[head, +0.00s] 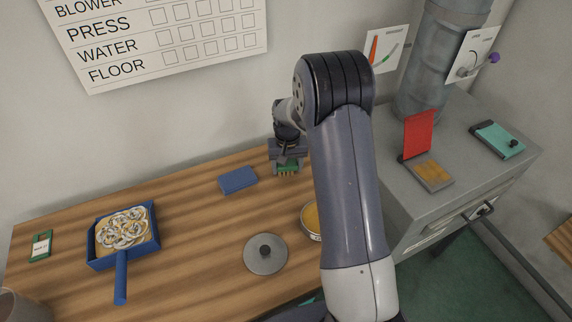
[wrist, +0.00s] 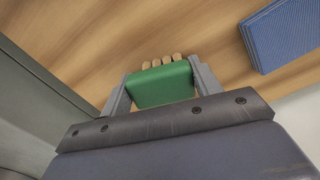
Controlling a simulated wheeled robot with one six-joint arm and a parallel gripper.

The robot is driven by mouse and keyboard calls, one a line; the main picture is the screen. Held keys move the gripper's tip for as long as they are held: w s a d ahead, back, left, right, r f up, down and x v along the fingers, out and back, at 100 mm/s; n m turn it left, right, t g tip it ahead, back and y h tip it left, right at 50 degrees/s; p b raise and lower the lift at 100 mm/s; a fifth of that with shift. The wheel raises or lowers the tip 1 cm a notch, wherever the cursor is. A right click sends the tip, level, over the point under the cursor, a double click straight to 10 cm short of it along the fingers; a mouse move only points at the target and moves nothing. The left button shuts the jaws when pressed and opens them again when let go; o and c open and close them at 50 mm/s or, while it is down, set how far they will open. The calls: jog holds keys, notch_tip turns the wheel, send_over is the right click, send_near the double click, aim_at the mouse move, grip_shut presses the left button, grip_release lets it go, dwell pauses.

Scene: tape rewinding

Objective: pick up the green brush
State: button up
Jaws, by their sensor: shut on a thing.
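The green brush (wrist: 162,86) is between the fingers of my gripper (wrist: 160,92) in the wrist view, with a row of tan bristle tufts at its far edge. My gripper is shut on it. In the head view the green brush (head: 288,168) shows small under my gripper (head: 287,166), over the back part of the wooden bench. I cannot tell whether the brush touches the bench or is held just above it.
A blue block (head: 237,180) lies left of my gripper. A blue dustpan (head: 124,235) full of curled shavings, a round grey lid (head: 265,254) and a round tin (head: 311,221) are on the bench (head: 190,220). A grey cabinet (head: 455,170) stands right, with an open red-lidded box (head: 429,172).

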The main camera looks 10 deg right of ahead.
notch_tip(320, 180, up, 10)
jog(key=shift+f+b, duration=0.1)
jog(key=shift+b, duration=0.8)
jog(key=o, duration=0.6)
jog(key=shift+c, duration=0.2)
jog(key=c, duration=0.3)
